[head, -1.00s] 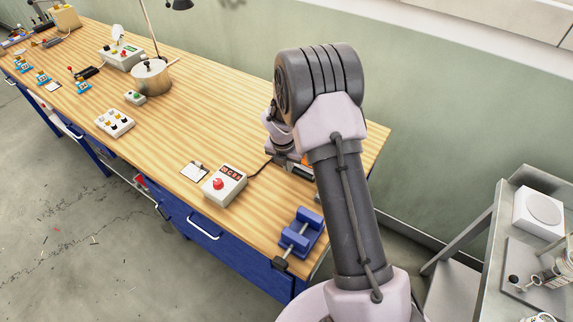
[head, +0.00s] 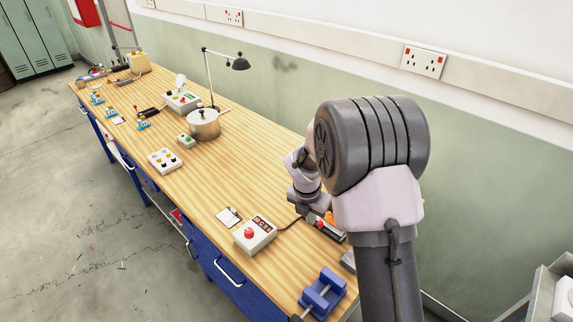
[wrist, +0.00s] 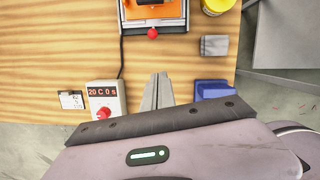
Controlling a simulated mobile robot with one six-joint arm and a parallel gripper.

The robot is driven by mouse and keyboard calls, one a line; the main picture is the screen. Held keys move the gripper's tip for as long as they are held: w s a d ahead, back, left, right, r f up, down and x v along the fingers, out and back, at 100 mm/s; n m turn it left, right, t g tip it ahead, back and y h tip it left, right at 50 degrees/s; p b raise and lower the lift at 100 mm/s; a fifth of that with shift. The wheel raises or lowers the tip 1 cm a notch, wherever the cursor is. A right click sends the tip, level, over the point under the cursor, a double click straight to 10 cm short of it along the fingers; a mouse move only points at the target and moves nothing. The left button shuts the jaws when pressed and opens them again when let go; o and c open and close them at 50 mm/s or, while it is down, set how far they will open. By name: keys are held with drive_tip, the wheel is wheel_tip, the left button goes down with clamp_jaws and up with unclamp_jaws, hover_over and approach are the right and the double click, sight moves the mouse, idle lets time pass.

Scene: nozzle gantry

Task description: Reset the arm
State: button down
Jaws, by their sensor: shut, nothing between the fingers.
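My arm rises at the right of the head view and bends over the workbench (head: 262,150). Its wrist hangs over the right end of the bench. In the wrist view my gripper (wrist: 158,77) has its two grey fingers together with nothing between them. It points down over the bench, between a white control box (wrist: 107,94) with a red knob and a blue vise (wrist: 212,90). In the head view the fingertips cannot be made out. The control box (head: 255,237) and vise (head: 323,294) also show there.
A device with an orange plate (wrist: 153,10) and a grey block (wrist: 214,46) lie near the gripper. Farther along stand a pot (head: 203,125), a lamp (head: 239,63) and a switch box (head: 165,161). Bare wood lies between them.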

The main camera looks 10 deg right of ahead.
drive_tip(key=s+a+r+m+t+y+b, duration=0.1)
drive_tip(key=s+a+r+m+t+b, duration=0.15)
drive_tip(key=s+r+m+b, duration=1.1)
drive_tip(key=s+a+f+m+y, duration=0.1)
drive_tip(key=s+a+m, duration=0.1)
drive_tip(key=s+m, duration=0.5)
drive_tip(key=s+a+f+m+t+y, duration=0.1)
drive_tip(key=s+a+f+m, duration=0.1)
drive_tip(key=s+m, duration=0.5)
drive_tip(key=a+m, duration=0.1)
drive_tip(key=m, duration=0.3)
drive_tip(key=shift+s+a+f+y, duration=0.2)
drive_tip(key=shift+s+a+y, duration=0.15)
drive_tip(key=shift+s+y, duration=0.05)
